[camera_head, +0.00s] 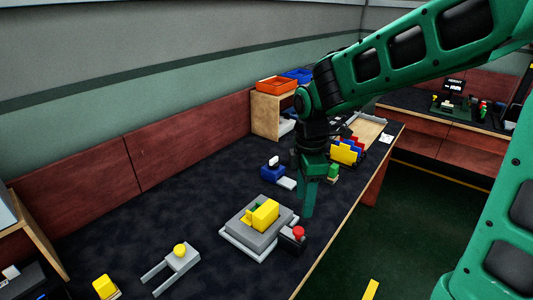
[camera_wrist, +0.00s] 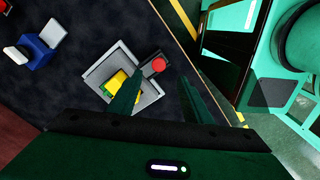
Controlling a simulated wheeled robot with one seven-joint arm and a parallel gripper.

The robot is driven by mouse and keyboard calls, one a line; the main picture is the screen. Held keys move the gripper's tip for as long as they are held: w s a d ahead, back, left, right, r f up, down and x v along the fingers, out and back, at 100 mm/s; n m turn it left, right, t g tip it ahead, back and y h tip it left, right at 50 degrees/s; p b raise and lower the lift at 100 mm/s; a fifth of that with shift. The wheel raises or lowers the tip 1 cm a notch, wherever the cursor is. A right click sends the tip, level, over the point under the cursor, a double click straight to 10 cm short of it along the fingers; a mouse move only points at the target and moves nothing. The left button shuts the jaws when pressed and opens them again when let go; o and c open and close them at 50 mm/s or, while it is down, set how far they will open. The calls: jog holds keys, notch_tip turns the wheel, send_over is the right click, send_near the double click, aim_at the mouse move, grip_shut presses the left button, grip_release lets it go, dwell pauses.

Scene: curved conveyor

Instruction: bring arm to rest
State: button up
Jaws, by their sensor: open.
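My green arm reaches in from the upper right in the head view. My gripper (camera_head: 307,208) points down above the table near its right edge, just behind the red-topped button box. In the wrist view my gripper (camera_wrist: 160,97) shows two fingers spread apart with nothing between them. A grey fixture (camera_head: 233,238) with a yellow block (camera_head: 264,215) on it stands at the middle of the dark table. The fixture (camera_wrist: 95,77) and the yellow block (camera_wrist: 116,82) also show in the wrist view, partly hidden by a finger.
The red button (camera_head: 298,232) sits beside the fixture. A blue-and-white item (camera_head: 272,171) stands farther back. A grey fork-shaped part (camera_head: 175,267) with a yellow knob lies at the front. An orange bin (camera_head: 276,86) tops a wooden shelf.

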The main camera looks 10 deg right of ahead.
jog(key=s+d+r+m, duration=0.3)
jog(key=s+d+m, duration=0.6)
jog(key=d+m, duration=0.4)
jog(key=s+d+m, duration=0.7)
jog(key=s+m, duration=0.3)
jog(key=s, duration=0.2)
jog(key=shift+d+f, duration=0.2)
jog(key=shift+f, duration=0.25)
jog(key=shift+w+f, duration=0.25)
jog(key=shift+w, duration=0.25)
